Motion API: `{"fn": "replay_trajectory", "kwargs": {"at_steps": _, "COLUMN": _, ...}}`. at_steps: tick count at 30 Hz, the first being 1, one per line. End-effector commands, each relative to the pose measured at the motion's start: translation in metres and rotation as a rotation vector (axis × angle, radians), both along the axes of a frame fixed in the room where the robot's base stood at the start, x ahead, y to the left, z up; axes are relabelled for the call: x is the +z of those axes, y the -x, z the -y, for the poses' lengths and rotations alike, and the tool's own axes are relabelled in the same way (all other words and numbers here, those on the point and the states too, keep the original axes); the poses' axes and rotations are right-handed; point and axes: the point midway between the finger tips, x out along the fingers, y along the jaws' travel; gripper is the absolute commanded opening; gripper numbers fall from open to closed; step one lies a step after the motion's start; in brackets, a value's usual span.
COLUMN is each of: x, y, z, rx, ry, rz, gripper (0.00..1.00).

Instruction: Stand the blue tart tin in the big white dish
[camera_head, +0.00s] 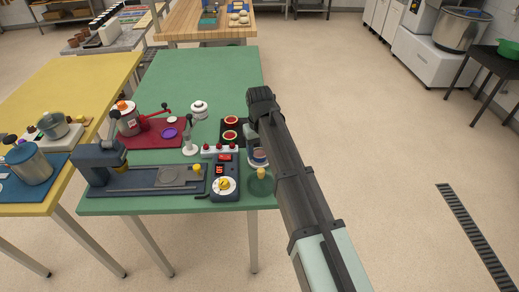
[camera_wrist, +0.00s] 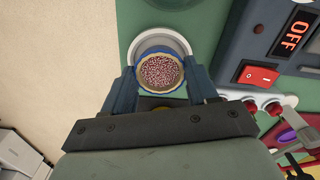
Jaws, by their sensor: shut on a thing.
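The blue tart tin (camera_wrist: 181,87) is round, with a pale rim and a pink-and-white speckled filling. My gripper (camera_wrist: 161,86) is shut on it, one blue finger on each side. The big white dish (camera_wrist: 151,39) shows as a pale ring beyond the tin on the green table. The tin lies over the near part of the ring, off its centre in the wrist view. I cannot tell whether it touches the dish floor or hangs above it. In the head view the dish (camera_head: 258,163) is partly hidden by my arm at the table's right edge.
A dark control box (camera_head: 225,184) with a dial and an OFF display (camera_wrist: 295,32) stands close beside the dish. A black plate with red rings (camera_head: 231,129) lies behind. Open floor is to the right.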

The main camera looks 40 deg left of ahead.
Motion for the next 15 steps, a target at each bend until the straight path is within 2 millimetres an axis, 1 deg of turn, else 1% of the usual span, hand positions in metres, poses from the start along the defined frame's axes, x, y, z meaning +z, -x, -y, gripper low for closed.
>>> {"fn": "replay_trajectory", "kwargs": {"at_steps": 15, "x": -0.0082, "y": 0.0, "z": 0.0, "rx": 0.0, "ry": 0.0, "rz": 0.0, "gripper": 0.21}}
